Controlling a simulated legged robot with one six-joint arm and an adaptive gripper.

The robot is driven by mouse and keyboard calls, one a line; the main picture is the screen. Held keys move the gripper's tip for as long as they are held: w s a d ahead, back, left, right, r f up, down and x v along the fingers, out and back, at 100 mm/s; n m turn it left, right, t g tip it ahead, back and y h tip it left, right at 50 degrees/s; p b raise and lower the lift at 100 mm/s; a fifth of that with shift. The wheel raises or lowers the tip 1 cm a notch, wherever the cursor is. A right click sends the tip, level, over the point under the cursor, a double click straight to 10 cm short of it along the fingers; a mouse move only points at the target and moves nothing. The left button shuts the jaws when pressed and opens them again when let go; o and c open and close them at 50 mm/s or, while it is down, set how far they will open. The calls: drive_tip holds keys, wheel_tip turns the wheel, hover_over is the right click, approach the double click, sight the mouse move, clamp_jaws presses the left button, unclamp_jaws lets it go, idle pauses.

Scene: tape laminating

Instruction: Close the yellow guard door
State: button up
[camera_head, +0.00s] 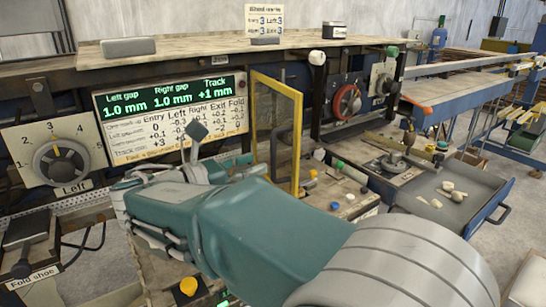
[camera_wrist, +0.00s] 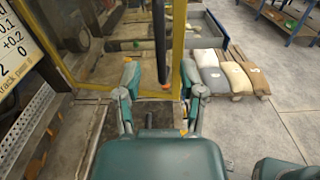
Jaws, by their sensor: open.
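The yellow guard door (camera_head: 297,145) stands swung out from the machine front, right of the readout panel, with a clear pane in a yellow frame. In the wrist view its yellow post (camera_wrist: 179,45) rises ahead of my gripper, and the lower bar runs off to the left. A dark upright bar (camera_wrist: 160,40) shows beside the post. My gripper (camera_wrist: 160,78) is open, its fingers appearing on either side of the bar and post; I cannot tell whether they are between the fingers in depth. In the head view, my arm hides much of the gripper.
The readout panel (camera_head: 170,115) and Left dial (camera_head: 62,160) are left of the door. A red handwheel (camera_head: 347,103) and an open blue drawer (camera_head: 460,195) are to the right. Sacks on a pallet (camera_wrist: 225,72) lie beyond, with bare floor (camera_wrist: 265,125) at right.

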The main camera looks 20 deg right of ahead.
sight(273, 176)
drive_tip(key=x, duration=0.5)
drive_tip(key=shift+w, duration=0.1)
clamp_jaws()
